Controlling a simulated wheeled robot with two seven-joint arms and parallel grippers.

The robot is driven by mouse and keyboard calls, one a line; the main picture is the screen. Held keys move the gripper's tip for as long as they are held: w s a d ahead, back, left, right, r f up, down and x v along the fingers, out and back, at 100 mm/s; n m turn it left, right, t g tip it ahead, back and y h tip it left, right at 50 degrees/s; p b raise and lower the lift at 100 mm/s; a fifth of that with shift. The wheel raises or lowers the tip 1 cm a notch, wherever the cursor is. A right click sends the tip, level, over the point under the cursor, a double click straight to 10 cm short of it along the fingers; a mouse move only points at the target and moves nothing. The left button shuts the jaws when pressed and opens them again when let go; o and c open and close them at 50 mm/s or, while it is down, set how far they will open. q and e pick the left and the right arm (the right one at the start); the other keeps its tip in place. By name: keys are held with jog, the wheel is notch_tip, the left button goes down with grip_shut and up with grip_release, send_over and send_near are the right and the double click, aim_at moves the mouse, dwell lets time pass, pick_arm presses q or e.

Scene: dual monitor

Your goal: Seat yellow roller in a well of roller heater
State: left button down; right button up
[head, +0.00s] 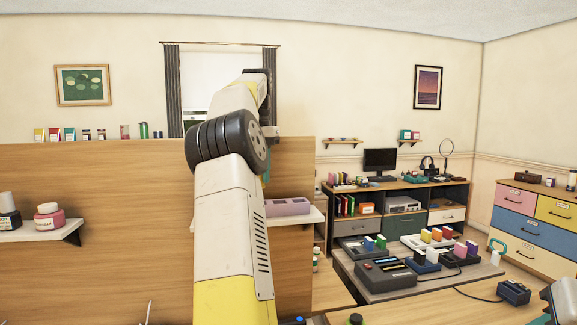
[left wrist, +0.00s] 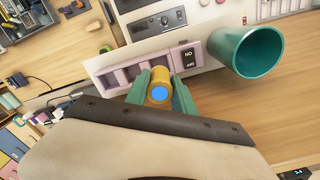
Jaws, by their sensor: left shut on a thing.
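The lavender roller heater (head: 287,207) sits on the wall shelf, partly hidden behind my left arm in the head view. The left wrist view shows the heater (left wrist: 190,60) with a row of wells and a dark switch panel. My left gripper (left wrist: 162,82), with teal fingers, is shut on the yellow roller (left wrist: 160,76), whose blue end faces the camera. The roller's far end overlaps the heater's row of wells; I cannot tell whether it is inside one. My arm hides the roller in the head view.
A teal cup-shaped holder (left wrist: 247,50) stands close beside the heater's switch end. A low table with dark devices (head: 386,276) is at right. Bare wood panel lies left of my arm.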

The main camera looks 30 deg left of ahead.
pick_arm(q)
jog(key=shift+f, duration=1.7)
jog(key=shift+f, duration=1.4)
jog(key=c, duration=1)
grip_release()
notch_tip(320, 180, up, 7)
jog(key=shift+r, duration=0.4)
